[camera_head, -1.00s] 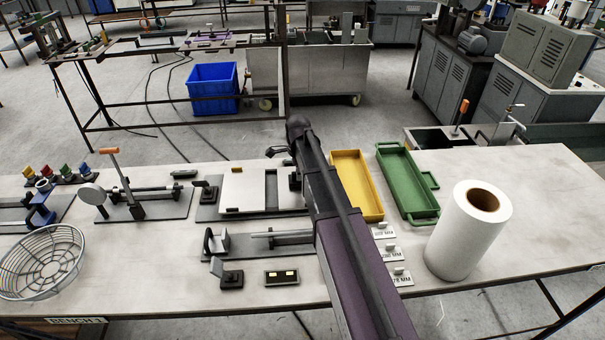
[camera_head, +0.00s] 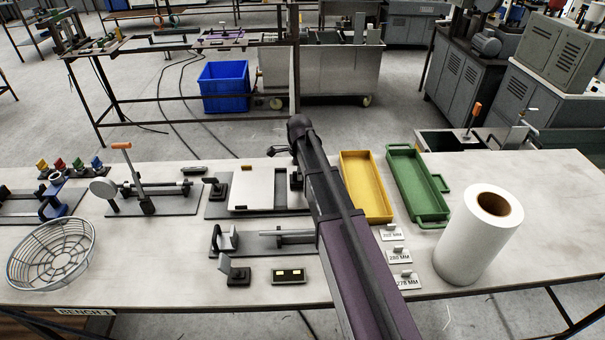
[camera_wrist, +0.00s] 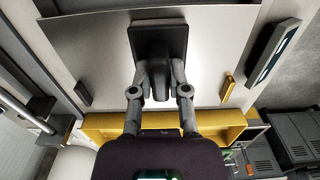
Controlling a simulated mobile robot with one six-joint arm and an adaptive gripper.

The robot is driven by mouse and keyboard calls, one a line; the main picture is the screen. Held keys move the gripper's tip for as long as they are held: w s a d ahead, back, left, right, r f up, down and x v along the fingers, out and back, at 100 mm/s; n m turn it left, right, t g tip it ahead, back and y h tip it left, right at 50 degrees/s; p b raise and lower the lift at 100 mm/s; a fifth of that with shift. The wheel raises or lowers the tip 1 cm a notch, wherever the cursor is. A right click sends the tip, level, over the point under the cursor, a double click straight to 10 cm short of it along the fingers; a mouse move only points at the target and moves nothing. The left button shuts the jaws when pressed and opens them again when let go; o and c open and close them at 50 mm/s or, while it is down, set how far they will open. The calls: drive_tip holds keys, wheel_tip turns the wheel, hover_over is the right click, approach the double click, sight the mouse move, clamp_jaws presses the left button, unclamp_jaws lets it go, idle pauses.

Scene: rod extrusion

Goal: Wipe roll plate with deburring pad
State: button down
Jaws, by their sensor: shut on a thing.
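The roll plate (camera_head: 252,188) is a pale flat plate on a dark base at the middle of the bench. In the wrist view it shows as a light sheet (camera_wrist: 100,57) under my gripper. My gripper (camera_wrist: 160,88) is shut on the deburring pad (camera_wrist: 157,40), a black square pad with a grip block. The pad is over the plate's face; I cannot tell whether it touches. In the head view my arm hides the gripper and the pad. An orange block (camera_wrist: 227,88) and a dark block (camera_wrist: 83,93) sit at the plate's edges.
A yellow tray (camera_head: 366,190) and a green tray (camera_head: 417,188) lie right of the plate. A white roll (camera_head: 475,240) stands at the right. A rod fixture (camera_head: 265,241) lies in front, a wire basket (camera_head: 52,252) at left. The bench's far right is clear.

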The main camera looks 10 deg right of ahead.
drive_tip(key=shift+w+a, duration=0.25)
drive_tip(key=shift+a, duration=0.95)
drive_tip(key=shift+f, duration=0.1)
drive_tip(key=shift+s+d, duration=0.15)
drive_tip(key=shift+d, duration=0.05)
drive_tip(key=shift+s+d, duration=0.2)
drive_tip(key=shift+d, duration=1.4)
drive_tip(key=shift+d, duration=0.15)
drive_tip(key=shift+s+d, duration=0.2)
drive_tip(key=shift+d, duration=0.6)
drive_tip(key=shift+s+d, duration=0.15)
drive_tip(key=shift+d, duration=0.65)
drive_tip(key=shift+d, duration=0.15)
drive_tip(key=shift+s+d, duration=0.15)
drive_tip(key=shift+d, duration=0.65)
drive_tip(key=shift+s+d, duration=0.1)
drive_tip(key=shift+d, duration=0.7)
